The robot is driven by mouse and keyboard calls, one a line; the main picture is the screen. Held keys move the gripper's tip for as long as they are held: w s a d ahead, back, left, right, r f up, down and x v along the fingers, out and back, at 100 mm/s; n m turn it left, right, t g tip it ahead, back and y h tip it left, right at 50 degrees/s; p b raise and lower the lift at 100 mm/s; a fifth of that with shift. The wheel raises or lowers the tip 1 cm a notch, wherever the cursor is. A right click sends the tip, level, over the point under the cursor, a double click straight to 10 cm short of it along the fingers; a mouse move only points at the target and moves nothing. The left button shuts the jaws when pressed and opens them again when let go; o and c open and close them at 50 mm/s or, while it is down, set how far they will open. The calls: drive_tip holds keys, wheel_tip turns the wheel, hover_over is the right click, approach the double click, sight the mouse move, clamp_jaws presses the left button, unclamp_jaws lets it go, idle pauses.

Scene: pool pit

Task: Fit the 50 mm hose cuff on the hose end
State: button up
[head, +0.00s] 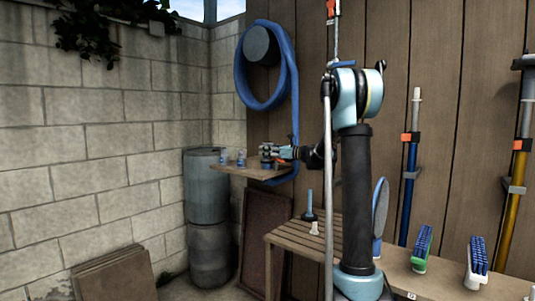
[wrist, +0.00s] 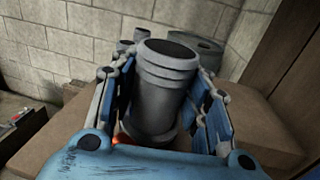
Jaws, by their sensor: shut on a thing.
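A grey ribbed cuff with a dark open top (wrist: 166,78) stands upright between the blue-padded fingers of my gripper (wrist: 155,90) in the wrist view. The fingers press on it from both sides. Its size marking cannot be read. In the head view my gripper (head: 276,152) is at the right part of a small wooden shelf (head: 236,171). The blue hose (head: 289,85) hangs coiled on a round dark holder on the plank wall, and its tail runs down past the shelf behind my gripper. I cannot make out the hose's open end.
More grey round fittings (wrist: 196,52) stand on the shelf behind the held cuff. Small blue-and-white items (head: 241,159) sit at the shelf's left. An orange item (head: 267,164) is close to my gripper. A grey barrel (head: 206,187) and slatted bench (head: 292,237) stand below.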

drive_tip(key=o, duration=1.7)
drive_tip(key=shift+v, duration=5.55)
